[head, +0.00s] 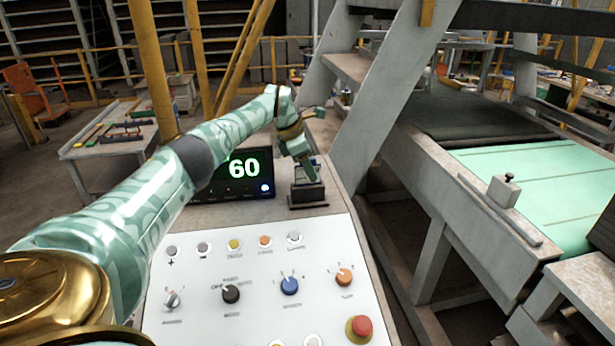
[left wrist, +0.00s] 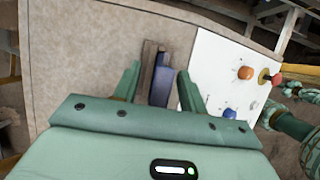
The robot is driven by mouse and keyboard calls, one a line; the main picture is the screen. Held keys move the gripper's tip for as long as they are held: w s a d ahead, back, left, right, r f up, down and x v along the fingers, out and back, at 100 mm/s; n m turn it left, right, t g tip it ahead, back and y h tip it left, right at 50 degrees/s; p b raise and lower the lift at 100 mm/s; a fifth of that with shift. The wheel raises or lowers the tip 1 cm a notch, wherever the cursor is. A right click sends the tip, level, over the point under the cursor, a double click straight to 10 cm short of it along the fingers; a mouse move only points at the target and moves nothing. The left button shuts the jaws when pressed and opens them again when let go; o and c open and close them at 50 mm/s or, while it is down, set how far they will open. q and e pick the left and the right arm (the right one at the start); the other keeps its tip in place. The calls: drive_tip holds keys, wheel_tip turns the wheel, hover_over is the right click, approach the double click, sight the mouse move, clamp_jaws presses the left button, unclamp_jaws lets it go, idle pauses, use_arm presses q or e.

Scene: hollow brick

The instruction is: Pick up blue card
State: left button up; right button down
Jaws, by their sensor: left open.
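My left gripper (head: 306,170) reaches down over a dark card holder (head: 308,197) at the back edge of the control panel. In the left wrist view, the left gripper (left wrist: 159,88) is open, with one finger on each side of the blue card (left wrist: 161,82). The card stands in the dark brown holder (left wrist: 148,58) between the fingers. I see a gap on both sides, so the fingers seem not to touch it. In the head view the gripper largely hides the card.
A display reading 60 (head: 243,172) stands left of the holder. The white control panel (head: 200,282) in front carries knobs, buttons and a red stop button (head: 359,327). A grey sloping beam (head: 385,95) rises close to the right, beside a green conveyor (head: 530,180).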

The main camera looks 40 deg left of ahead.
use_arm(q)
drive_tip(key=shift+x, duration=0.75)
clamp_jaws()
